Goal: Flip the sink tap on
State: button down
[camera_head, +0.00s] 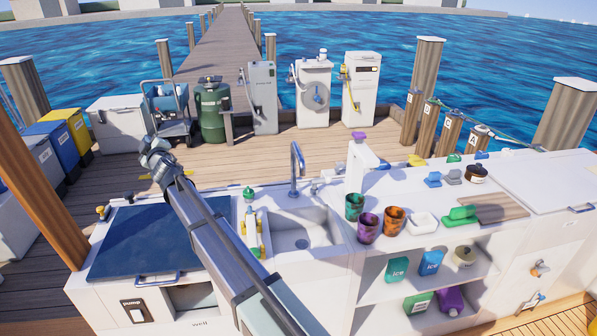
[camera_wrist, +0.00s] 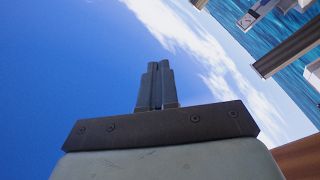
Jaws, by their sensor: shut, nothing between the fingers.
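The sink tap (camera_head: 296,168) is a grey-blue curved spout standing at the back edge of the sink (camera_head: 283,243) in the head view. A small fitting (camera_head: 314,188) stands just right of its base; I cannot tell if it is the tap's lever or which way it is set. No water is seen coming from the spout. My gripper (camera_wrist: 158,66) is shut and empty in the wrist view, pointing at open sky. In the head view my arm rises left of the sink, clear of the tap; I cannot make out the fingers there.
A white post with a purple top (camera_head: 359,160) stands right of the tap. Cups (camera_head: 368,229) and a white dish (camera_head: 422,223) sit right of the sink. A yellow-and-white bottle (camera_head: 251,231) is at its left edge. A dark blue hatch lid (camera_head: 150,240) lies left.

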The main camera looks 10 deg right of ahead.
jog(key=w+d+m+h, duration=0.3)
jog(key=w+d, duration=0.3)
jog(key=d, duration=0.4)
jog(key=w+d+r+m+h, duration=0.1)
jog(key=w+d+m+h, duration=0.3)
jog(key=d, duration=0.7)
jog(key=w+d+m+h, duration=0.1)
jog(key=w+d, duration=0.6)
jog(key=d, duration=0.3)
jog(key=w+d+m+g+h, duration=0.1)
jog(key=w+d+m+g, duration=0.15)
jog(key=d, duration=1.25)
jog(key=w+d+m+g+h, duration=0.15)
jog(key=d+m, duration=0.25)
jog(key=d, duration=1.1)
jog(key=s+d+f+g+y, duration=0.1)
jog(key=s+f+g+y, duration=0.1)
jog(key=s+f+g, duration=0.6)
jog(key=shift+s+d+f+m+g, duration=0.4)
jog(key=shift+s+f+m, duration=0.05)
jog(key=shift+s+f, duration=2.4)
